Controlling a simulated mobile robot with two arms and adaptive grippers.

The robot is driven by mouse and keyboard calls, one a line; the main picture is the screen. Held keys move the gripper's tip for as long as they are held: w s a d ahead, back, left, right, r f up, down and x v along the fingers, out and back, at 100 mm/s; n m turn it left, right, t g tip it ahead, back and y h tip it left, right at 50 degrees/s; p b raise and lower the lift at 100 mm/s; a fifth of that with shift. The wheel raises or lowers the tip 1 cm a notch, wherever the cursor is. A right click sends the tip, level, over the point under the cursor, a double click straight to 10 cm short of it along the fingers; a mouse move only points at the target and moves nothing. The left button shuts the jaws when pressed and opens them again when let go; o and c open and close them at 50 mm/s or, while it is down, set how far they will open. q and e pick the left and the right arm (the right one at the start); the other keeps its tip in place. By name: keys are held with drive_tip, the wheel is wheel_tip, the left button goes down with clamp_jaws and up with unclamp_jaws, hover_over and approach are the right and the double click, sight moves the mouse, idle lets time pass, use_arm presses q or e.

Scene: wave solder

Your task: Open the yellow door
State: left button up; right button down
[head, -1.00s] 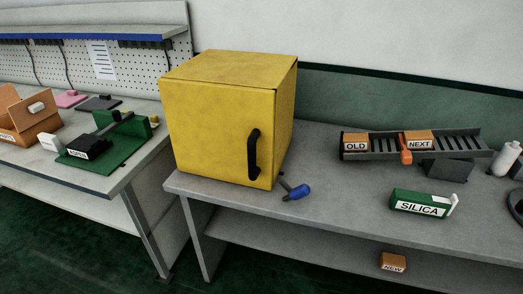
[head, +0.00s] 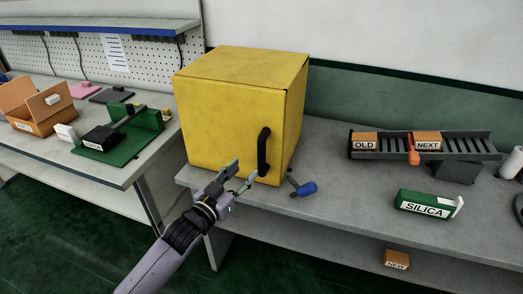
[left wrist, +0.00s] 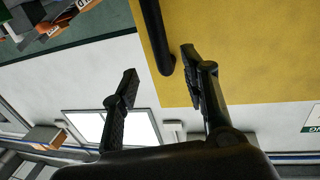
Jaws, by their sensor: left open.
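The yellow cabinet (head: 225,128) stands on the grey bench, its front door shut. A black vertical bar handle (head: 263,151) is on the right side of the door. My left gripper (head: 242,174) is open and empty, in front of the lower door, a little left of and below the handle in the head view. In the left wrist view my left gripper (left wrist: 160,72) has its two black fingers spread. There the handle (left wrist: 156,38) shows just beyond the fingers, against the yellow door (left wrist: 225,50). I cannot tell any contact with it. My right gripper is not in view.
A blue-handled tool (head: 304,189) lies on the bench right of the cabinet. Further right are a rack (head: 460,146) with OLD and NEXT boxes and a green SILICA box (head: 425,204). A NEW box (head: 397,259) sits on the lower shelf. A second bench (head: 105,174) stands left.

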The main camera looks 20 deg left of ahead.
sight(259, 155)
use_arm(q)
drive_tip(key=p+x, duration=0.1)
drive_tip(key=x, duration=0.9)
drive_tip(key=shift+w+d, duration=0.15)
drive_tip(key=shift+w, duration=0.15)
drive_tip(key=shift+c, duration=0.5)
clamp_jaws()
